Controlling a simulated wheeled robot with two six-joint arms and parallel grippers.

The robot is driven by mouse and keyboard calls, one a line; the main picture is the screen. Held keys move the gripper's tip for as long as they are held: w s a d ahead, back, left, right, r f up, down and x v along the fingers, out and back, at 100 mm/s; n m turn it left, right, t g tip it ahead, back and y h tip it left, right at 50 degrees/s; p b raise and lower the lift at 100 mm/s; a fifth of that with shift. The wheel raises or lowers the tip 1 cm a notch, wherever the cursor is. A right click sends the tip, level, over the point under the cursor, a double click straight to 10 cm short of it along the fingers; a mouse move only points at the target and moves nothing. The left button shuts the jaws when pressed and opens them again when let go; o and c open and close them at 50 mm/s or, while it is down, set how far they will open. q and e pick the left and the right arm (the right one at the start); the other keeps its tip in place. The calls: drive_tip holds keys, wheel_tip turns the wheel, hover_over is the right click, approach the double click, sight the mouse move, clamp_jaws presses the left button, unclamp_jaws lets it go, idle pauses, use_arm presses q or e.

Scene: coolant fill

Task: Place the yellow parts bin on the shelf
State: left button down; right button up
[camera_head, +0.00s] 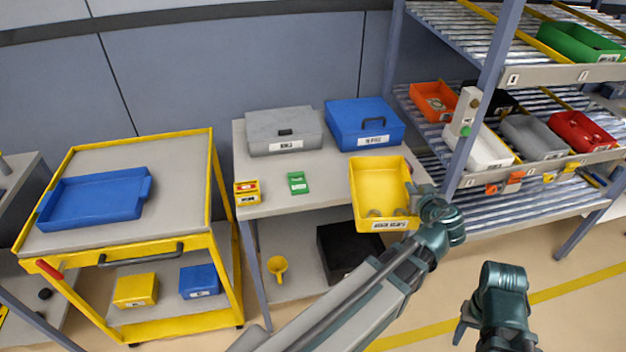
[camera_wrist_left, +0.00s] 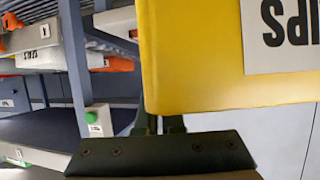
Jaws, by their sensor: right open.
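The yellow parts bin (camera_head: 379,178) is at the front right of the grey table, overlapping its front edge, with a few small grey parts inside and a white label on its front. My left gripper (camera_head: 424,198) is at the bin's right front corner and appears shut on its wall. In the left wrist view the bin's yellow wall (camera_wrist_left: 195,60) fills the upper right, its label upside down, and hides the fingertips. My right gripper (camera_head: 496,330) is open and empty at the lower right. The shelf (camera_head: 545,75) is a rack with sloped roller levels at the right.
The rack holds orange, white, grey, red and green bins; its upright (camera_head: 487,85) carries a post with a green button (camera_head: 466,131). A grey case (camera_head: 284,131) and a blue case (camera_head: 364,124) stand on the table (camera_head: 330,195). A yellow cart (camera_head: 215,180) with a blue tray stands left.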

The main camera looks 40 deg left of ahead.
use_arm(q)
drive_tip(key=shift+w+a, duration=0.15)
drive_tip(key=shift+a, duration=0.15)
drive_tip(key=w+a+n+g, duration=0.2)
drive_tip(key=w+a, duration=0.1)
drive_tip(key=w, duration=0.7)
drive_tip(key=shift+a+f+g+y+p, duration=0.3)
drive_tip(key=shift+f+y+p, duration=0.1)
drive_tip(key=shift+f+p, duration=0.05)
